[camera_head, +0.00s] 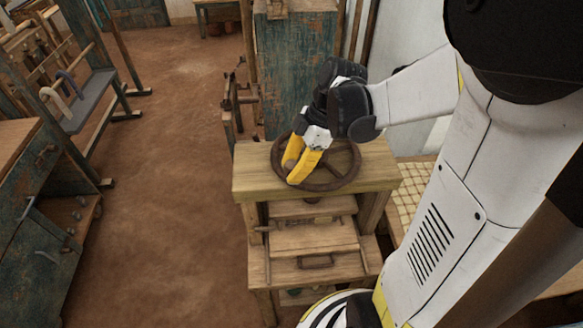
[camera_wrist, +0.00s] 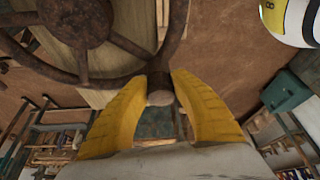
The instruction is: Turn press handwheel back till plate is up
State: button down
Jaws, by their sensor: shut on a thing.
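The press handwheel (camera_head: 332,172) is a rusty brown spoked wheel lying flat on top of the wooden press (camera_head: 262,186). It fills the upper left of the wrist view (camera_wrist: 122,50). My gripper (camera_head: 297,170) has yellow fingers and reaches down at the wheel's left side. In the wrist view my gripper (camera_wrist: 160,95) is shut on the handwheel's knob (camera_wrist: 160,97), a small brown handle at the rim. The press plate (camera_head: 306,237) seems to be the wooden board inside the frame. Its exact height is hard to tell from above.
A teal cabinet (camera_head: 293,60) stands close behind the press. A workbench (camera_head: 30,190) with drawers is at the left, and a rack with a grey shelf (camera_head: 90,100) is behind it. The brown floor (camera_head: 170,200) between is clear. A checked cloth (camera_head: 410,190) lies right of the press.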

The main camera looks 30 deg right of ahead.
jog(key=shift+s, duration=0.1)
jog(key=c, duration=1.1)
grip_release()
jog(key=shift+a, duration=0.1)
jog(key=shift+o, duration=0.2)
jog(key=v, duration=1.2)
